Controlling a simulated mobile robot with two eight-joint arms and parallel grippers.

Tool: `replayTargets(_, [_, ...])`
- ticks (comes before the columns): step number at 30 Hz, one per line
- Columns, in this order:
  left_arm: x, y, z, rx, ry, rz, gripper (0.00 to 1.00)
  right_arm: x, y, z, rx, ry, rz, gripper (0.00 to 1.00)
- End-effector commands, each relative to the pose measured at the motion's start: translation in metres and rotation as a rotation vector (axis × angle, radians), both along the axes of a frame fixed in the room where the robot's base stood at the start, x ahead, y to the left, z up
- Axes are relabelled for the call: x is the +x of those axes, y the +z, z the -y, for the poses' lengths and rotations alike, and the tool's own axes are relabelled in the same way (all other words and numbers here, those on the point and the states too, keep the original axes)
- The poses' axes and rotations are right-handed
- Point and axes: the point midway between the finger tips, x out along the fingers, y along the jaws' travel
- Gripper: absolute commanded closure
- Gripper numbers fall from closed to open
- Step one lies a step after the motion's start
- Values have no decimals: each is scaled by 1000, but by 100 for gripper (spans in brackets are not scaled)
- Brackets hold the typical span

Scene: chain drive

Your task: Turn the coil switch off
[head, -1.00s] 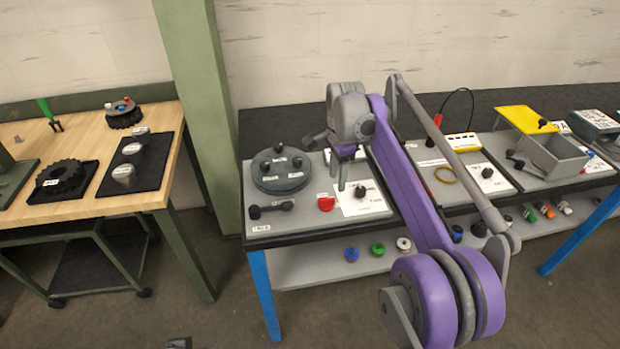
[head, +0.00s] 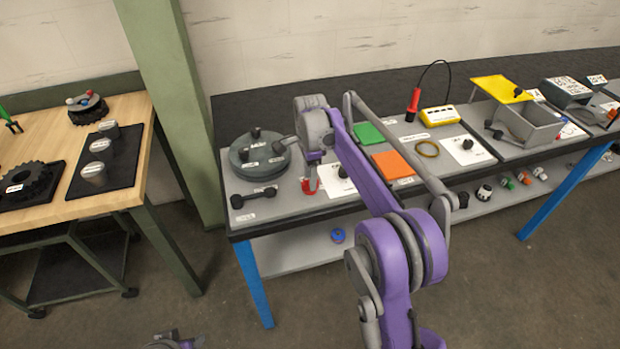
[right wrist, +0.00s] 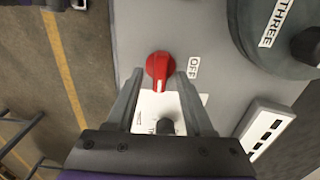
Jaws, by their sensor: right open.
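A red knob (right wrist: 159,67), apparently the coil switch, sits on a grey panel. A label reading OFF (right wrist: 194,67) lies to its right in the right wrist view. The knob's narrow end points down in that view, not at the label. My right gripper (right wrist: 159,80) is open, with one fingertip on either side of the knob; contact is not clear. In the head view my right gripper (head: 312,184) is over the red knob (head: 309,187), which its fingers partly hide. A grey part at the bottom edge may be my left gripper (head: 175,341); its jaws are unclear.
A round dark device (head: 259,155) with several knobs stands left of the right gripper, a black handle (head: 256,192) in front of it. A white card with a black knob (head: 343,172) lies close right. Green (head: 368,133) and orange (head: 392,165) plates are farther right.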

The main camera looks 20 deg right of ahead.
Motion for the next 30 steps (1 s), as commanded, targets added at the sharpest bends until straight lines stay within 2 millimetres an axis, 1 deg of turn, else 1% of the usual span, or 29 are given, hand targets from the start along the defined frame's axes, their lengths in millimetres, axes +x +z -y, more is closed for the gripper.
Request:
replayTargets(3, [0, 0, 0, 0, 0, 0, 50, 0, -5, 0, 0, 0, 0, 48])
replayTargets(10, [0, 0, 0, 0, 0, 0, 50, 0, -5, 0, 0, 0, 0, 48])
replayTargets(11, [0, 0, 0, 0, 0, 0, 50, 0, -5, 0, 0, 0, 0, 51])
replayTargets(12, [0, 0, 0, 0, 0, 0, 50, 0, -5, 0, 0, 0, 0, 58])
replayTargets(14, [0, 0, 0, 0, 0, 0, 50, 0, -5, 0, 0, 0, 0, 69])
replayTargets(15, [0, 0, 0, 0, 0, 0, 50, 0, -5, 0, 0, 0, 0, 76])
replayTargets(19, [0, 0, 0, 0, 0, 0, 50, 0, -5, 0, 0, 0, 0, 100])
replayTargets(30, [0, 0, 0, 0, 0, 0, 50, 0, -4, 0, 0, 11, 0, 100])
